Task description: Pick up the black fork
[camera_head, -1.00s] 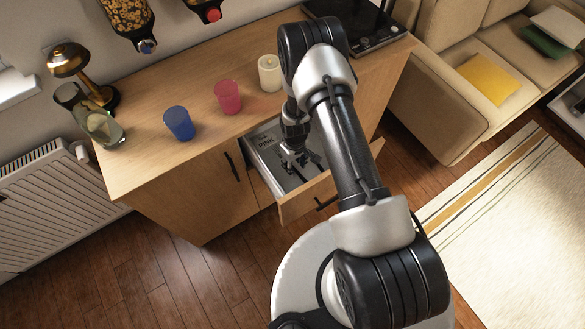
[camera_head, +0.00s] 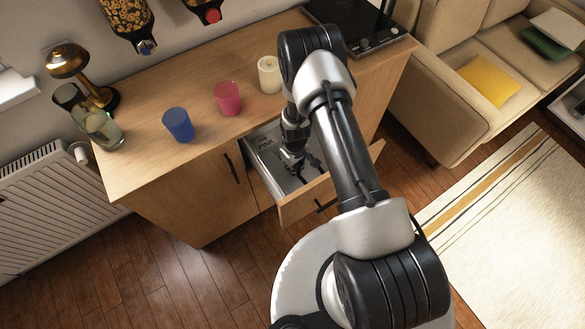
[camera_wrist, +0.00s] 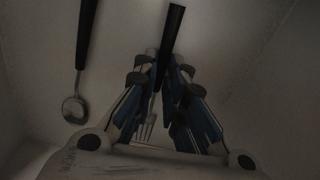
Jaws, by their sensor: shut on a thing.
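The black fork (camera_wrist: 172,32) has a dark handle and metal tines, which show low between my fingers in the wrist view. My gripper (camera_wrist: 160,72) is shut on the fork around its handle, and the fingers hide part of it. In the head view my gripper (camera_head: 297,166) is inside the open drawer (camera_head: 298,204), and the fork cannot be clearly told apart there.
A spoon (camera_wrist: 75,108) with a black handle lies left of the fork, apart from my fingers. The drawer walls are close around. On the counter above stand a blue cup (camera_head: 179,125), a pink cup (camera_head: 228,98) and a candle (camera_head: 269,74).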

